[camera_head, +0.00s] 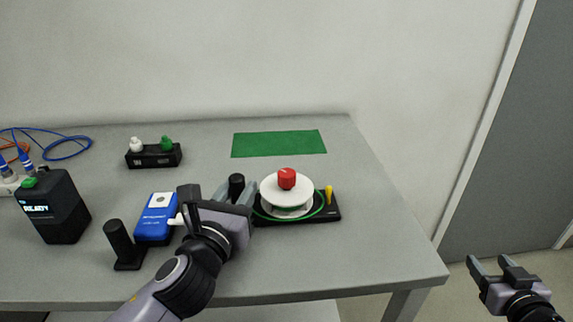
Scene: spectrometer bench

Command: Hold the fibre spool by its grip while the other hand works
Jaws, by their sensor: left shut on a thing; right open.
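The fibre spool (287,188) is white with a red knob (287,179) on top and a green fibre around its lower part. It stands on a black base (330,213) near the right side of the bench. A black upright grip (236,182) rises at the left end of the base. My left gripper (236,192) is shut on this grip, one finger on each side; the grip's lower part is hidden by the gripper. My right gripper (490,264) is open and empty, beyond the bench's right edge, well apart from the spool.
A yellow-tipped piece (329,193) stands at the base's right end. A blue device (157,218), a black post (121,244) and a black display box (53,206) stand left. A black holder (153,157) has white and green caps. The green mat (279,143) is bare.

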